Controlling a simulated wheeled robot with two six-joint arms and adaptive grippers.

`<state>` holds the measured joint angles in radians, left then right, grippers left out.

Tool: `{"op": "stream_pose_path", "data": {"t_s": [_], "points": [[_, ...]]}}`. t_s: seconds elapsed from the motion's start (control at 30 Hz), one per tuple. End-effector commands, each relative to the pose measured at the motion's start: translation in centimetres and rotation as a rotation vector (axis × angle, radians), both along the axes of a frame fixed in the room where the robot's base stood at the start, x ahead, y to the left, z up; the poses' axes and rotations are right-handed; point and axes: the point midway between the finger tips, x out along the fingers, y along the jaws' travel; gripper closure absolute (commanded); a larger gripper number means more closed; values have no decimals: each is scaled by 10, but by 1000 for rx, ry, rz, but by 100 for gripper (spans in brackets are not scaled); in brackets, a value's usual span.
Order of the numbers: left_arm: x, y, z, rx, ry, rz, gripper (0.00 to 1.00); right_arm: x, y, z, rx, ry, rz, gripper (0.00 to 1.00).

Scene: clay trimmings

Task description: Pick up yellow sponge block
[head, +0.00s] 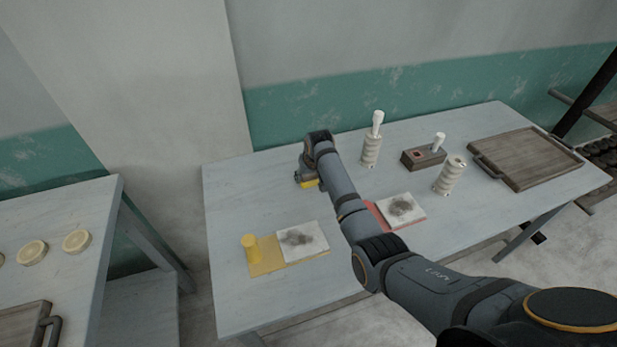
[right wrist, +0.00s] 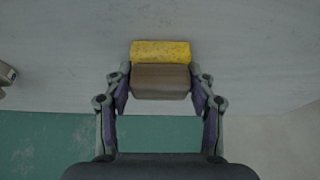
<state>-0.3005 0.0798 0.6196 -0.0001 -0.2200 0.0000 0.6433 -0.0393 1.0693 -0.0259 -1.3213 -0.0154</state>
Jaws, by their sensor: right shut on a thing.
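The yellow sponge block (head: 309,184) is at the back left part of the grey table, under my right gripper (head: 306,177). In the right wrist view the sponge block (right wrist: 160,51) shows a yellow porous side and a brown back part. My right gripper (right wrist: 161,88) is shut on the brown part, with one finger on each side. The yellow part sticks out past the fingertips. I cannot tell whether the block touches the tabletop. My left gripper is not in view.
A smudged tile (head: 402,209) lies on a red mat, partly behind my arm. Ribbed posts (head: 449,176), a wooden box (head: 422,158) and a tray (head: 527,157) stand right.

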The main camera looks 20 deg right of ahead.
Motion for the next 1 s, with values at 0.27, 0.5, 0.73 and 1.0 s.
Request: {"op": "stream_pose_path", "data": {"t_s": [0.27,0.5,0.73,1.0], "points": [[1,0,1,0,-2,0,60,-2,-1,36,0,-5,0,76],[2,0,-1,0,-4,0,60,-52,-13,93,-1,-6,0,76],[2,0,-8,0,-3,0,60,-107,-28,115,-2,-3,-1,76],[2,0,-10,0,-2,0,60,-135,-34,128,-1,-1,0,76]]}}
